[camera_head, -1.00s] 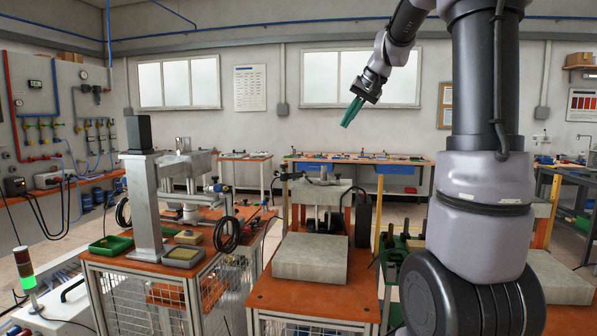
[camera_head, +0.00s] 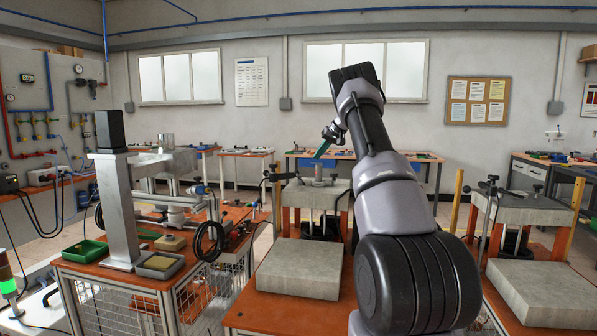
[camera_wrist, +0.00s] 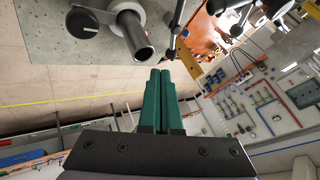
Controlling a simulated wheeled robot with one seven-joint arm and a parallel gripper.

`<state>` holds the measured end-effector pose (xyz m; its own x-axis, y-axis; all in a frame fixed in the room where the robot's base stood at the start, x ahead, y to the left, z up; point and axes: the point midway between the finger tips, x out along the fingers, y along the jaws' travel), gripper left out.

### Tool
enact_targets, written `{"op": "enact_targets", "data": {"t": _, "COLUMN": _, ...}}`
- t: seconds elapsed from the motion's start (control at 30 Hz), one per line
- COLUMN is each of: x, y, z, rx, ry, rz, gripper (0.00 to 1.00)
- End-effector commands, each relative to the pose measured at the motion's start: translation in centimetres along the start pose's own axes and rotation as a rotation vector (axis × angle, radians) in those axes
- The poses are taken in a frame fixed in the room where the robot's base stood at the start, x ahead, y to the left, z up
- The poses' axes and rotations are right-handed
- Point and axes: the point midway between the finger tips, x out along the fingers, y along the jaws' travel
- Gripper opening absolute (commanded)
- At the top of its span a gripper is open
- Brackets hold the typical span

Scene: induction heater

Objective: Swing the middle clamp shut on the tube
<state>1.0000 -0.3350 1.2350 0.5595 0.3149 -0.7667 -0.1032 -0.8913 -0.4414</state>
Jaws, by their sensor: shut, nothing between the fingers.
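My gripper (camera_head: 319,154) has green fingers pressed together, with nothing between them. In the head view it points down toward the middle station, close to the upright metal tube (camera_head: 318,172) on its grey block. The wrist view shows the shut fingertips (camera_wrist: 161,72) just beside the open end of the tube (camera_wrist: 136,38), apparently with a small gap. A round black knob (camera_wrist: 82,23) and bracket sit next to the tube there. Black-handled clamp hardware (camera_head: 275,176) stands at the block's left edge. Whether the middle clamp is open or shut is unclear; my arm hides part of the station's right side.
A large grey slab (camera_head: 300,268) lies in front on the orange bench. A similar station with a slab (camera_head: 545,290) stands to the right. A bench with a tall metal post (camera_head: 119,205) stands to the left.

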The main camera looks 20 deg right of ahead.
Motion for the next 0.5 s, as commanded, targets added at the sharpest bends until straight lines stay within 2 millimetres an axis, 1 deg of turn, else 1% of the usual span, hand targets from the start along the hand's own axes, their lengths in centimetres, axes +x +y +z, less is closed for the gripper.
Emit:
{"op": "enact_targets", "data": {"t": 0.13, "x": 0.47, "y": 0.44, "z": -0.14, "rx": -0.007, "ry": 0.0, "rz": -0.002, "gripper": 0.0}}
{"op": "enact_targets", "data": {"t": 0.4, "x": 0.51, "y": 0.39, "z": -0.11, "rx": -0.006, "ry": 0.0, "rz": -0.002, "gripper": 0.0}}
{"op": "enact_targets", "data": {"t": 0.5, "x": 1.0, "y": 0.38, "z": -0.07, "rx": -0.006, "ry": -0.001, "rz": -0.002, "gripper": 0.0}}
